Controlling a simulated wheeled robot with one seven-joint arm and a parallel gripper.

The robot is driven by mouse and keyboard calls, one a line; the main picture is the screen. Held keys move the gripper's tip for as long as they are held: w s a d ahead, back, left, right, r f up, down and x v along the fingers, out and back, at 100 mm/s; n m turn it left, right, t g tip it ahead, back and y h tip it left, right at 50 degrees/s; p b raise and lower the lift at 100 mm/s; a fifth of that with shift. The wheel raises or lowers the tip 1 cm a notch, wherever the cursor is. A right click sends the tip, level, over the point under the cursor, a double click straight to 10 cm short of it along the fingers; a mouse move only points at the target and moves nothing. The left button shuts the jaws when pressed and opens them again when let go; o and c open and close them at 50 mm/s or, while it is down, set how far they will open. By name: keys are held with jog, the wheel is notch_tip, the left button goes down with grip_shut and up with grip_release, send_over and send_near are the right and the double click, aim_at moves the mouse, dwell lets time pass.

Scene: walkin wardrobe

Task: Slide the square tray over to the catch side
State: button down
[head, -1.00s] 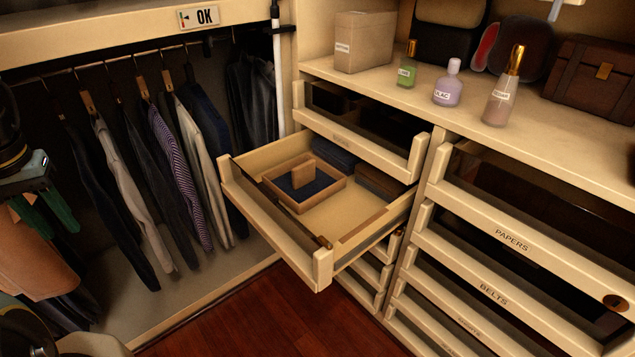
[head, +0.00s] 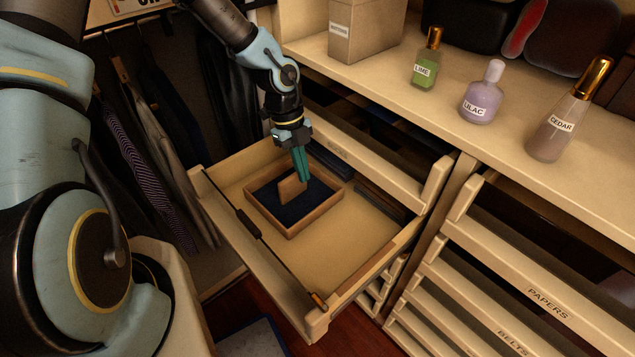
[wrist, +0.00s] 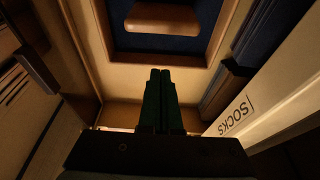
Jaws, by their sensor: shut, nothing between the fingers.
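The square tray (head: 290,228) is wooden with a dark blue lining. An upright wooden block (head: 291,188) stands in its middle. The tray sits inside the pulled-out drawer (head: 345,262), towards its left and back, with bare drawer floor to the right and front. My gripper (head: 304,180) has green fingers, shut and empty, pointing down by the tray's far rim. In the wrist view the fingertips (wrist: 160,72) show just short of the tray's rim (wrist: 190,60); whether they touch it I cannot tell. A small orange-brown piece (head: 318,300) sits at the drawer's front corner; whether it is the catch is unclear.
Folded dark cloth (head: 330,160) and a dark flat item (head: 380,200) lie along the drawer's back. A closed drawer marked SOCKS (wrist: 237,113) is close above. Bottles, including lime (head: 426,62), lilac (head: 482,98) and cedar (head: 565,120), stand on the shelf. Clothes hang left.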

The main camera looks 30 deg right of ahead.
aim_at(312, 203)
jog(key=p+x, duration=0.1)
jog(key=x, duration=0.8)
jog(key=shift+s+f+p, duration=0.1)
jog(key=shift+f+p, duration=0.3)
jog(key=shift+s, duration=0.1)
